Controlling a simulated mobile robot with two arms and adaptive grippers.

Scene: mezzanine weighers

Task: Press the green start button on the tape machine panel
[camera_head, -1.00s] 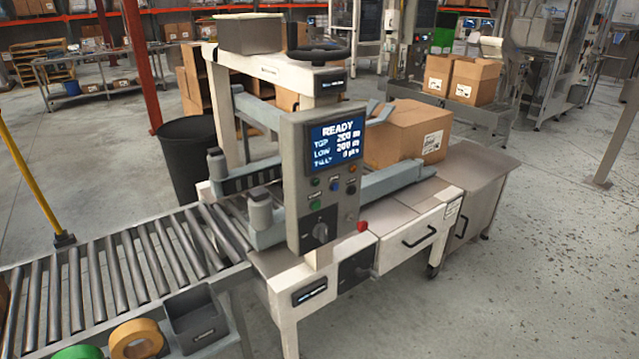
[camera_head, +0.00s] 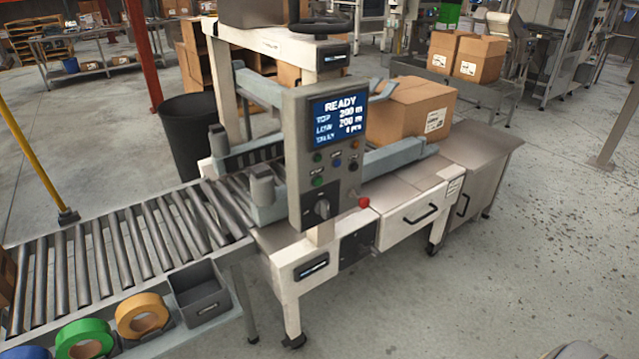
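The tape machine (camera_head: 298,268) stands in the middle of the view, with a grey upright control panel (camera_head: 295,160) facing me. Its blue screen (camera_head: 338,118) reads READY above smaller lines of text. Below the screen are several small round buttons. One green button (camera_head: 318,181) is at the lower left of the group, and a smaller green one (camera_head: 317,157) is above it. A dark rotary switch (camera_head: 322,208) is lower on the panel, and a red knob (camera_head: 364,202) sticks out at the right. Neither of my grippers is in view.
A roller conveyor (camera_head: 100,262) runs in from the left. Tape rolls (camera_head: 142,315) and a grey bin (camera_head: 200,292) are along its near side. A carton (camera_head: 410,110) sits behind the panel.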

